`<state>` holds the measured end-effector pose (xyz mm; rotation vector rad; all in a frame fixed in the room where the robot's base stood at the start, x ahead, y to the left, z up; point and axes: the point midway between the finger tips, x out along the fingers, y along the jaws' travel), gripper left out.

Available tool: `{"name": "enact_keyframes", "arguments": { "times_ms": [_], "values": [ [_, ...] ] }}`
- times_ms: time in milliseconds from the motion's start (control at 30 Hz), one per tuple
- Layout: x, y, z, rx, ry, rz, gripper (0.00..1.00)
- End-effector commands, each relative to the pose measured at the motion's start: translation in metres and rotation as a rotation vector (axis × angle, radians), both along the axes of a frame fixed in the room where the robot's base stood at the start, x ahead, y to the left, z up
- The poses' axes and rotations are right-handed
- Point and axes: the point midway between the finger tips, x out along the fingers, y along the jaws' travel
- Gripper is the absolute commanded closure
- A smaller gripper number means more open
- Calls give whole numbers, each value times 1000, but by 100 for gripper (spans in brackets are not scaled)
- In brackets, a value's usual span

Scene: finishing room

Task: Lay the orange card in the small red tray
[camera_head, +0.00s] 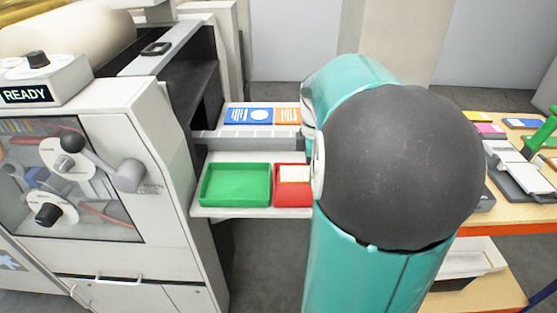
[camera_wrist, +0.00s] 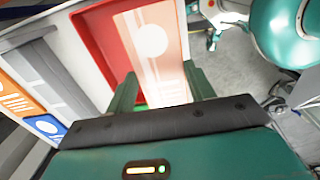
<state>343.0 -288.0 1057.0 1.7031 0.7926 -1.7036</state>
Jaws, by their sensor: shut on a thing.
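The small red tray (camera_head: 293,198) sits on the lower white shelf, partly hidden by my arm; it also fills the upper middle of the wrist view (camera_wrist: 92,45). In the wrist view my gripper (camera_wrist: 160,92) is shut on a pale orange card (camera_wrist: 168,72) with a white circle and stripes. The card reaches out from between the green fingers over the tray and overlaps one tray side. Its pale, orange-edged face shows over the tray in the head view (camera_head: 294,174). I cannot tell whether it touches the tray floor. My arm hides the gripper in the head view.
A green tray (camera_head: 236,185) stands left of the red one. A blue card (camera_head: 248,116) and another orange card (camera_head: 287,115) lie on the upper shelf, behind a grey ledge (camera_head: 250,131). The white machine (camera_head: 170,170) stands left; a wooden table (camera_head: 515,215) stands right.

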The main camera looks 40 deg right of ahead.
Motion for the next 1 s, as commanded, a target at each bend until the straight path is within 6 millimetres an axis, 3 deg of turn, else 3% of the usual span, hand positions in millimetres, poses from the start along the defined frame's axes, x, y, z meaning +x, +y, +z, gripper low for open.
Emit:
{"name": "enact_keyframes", "arguments": {
  "times_ms": [200,433,600,1000],
  "values": [
    [22,-18,-36,2,1,0,68],
    [31,-26,-50,2,1,0,68],
    [30,-25,-75,3,2,0,68],
    [30,-25,-81,1,0,0,68]
  ]
}}
